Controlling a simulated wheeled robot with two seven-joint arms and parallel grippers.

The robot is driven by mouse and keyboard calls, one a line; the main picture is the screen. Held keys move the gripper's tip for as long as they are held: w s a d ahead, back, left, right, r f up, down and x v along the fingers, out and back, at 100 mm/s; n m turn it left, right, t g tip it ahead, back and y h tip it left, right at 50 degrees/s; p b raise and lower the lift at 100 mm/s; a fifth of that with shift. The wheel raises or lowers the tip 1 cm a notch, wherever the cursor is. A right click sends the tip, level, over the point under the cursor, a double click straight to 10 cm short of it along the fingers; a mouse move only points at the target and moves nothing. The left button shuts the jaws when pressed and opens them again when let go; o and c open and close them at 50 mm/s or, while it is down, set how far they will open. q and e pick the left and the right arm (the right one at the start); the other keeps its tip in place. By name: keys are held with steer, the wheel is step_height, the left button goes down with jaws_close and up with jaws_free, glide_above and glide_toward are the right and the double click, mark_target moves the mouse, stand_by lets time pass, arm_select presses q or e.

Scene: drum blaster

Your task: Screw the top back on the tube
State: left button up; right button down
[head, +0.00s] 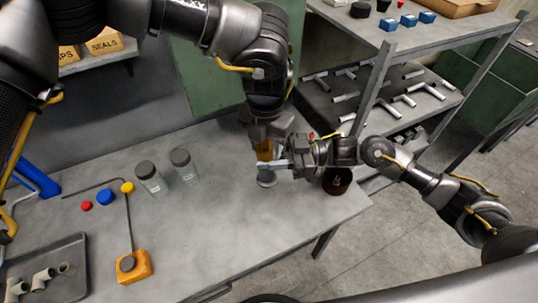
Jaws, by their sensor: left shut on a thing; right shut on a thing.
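The tube (266,179) stands over the table near its right end, a pale, clear-looking piece low between my grippers. My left gripper (264,141) comes down from above and is shut at the tube's upper end. An amber-coloured part (264,151) shows just under its fingers. The top itself is mostly hidden by these fingers. My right gripper (283,163) reaches in from the right, level, and is shut on the tube just below the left gripper. I cannot tell whether the top and the tube touch, or whether the tube's base rests on the table.
Two clear jars with dark lids (150,179) (185,167) stand left on the grey table (215,225). An orange block with a rod (134,266), red and blue caps (105,196) and a grey tray (72,282) lie further left. A dark brown round object (338,183) sits near the right edge.

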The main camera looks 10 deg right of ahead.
arm_select(q)
steer(key=m, duration=0.6)
steer(key=shift+w+a, duration=0.1)
steer(key=o, duration=1.1)
steer(key=shift+r, duration=2.3)
steer(key=shift+c, duration=0.5)
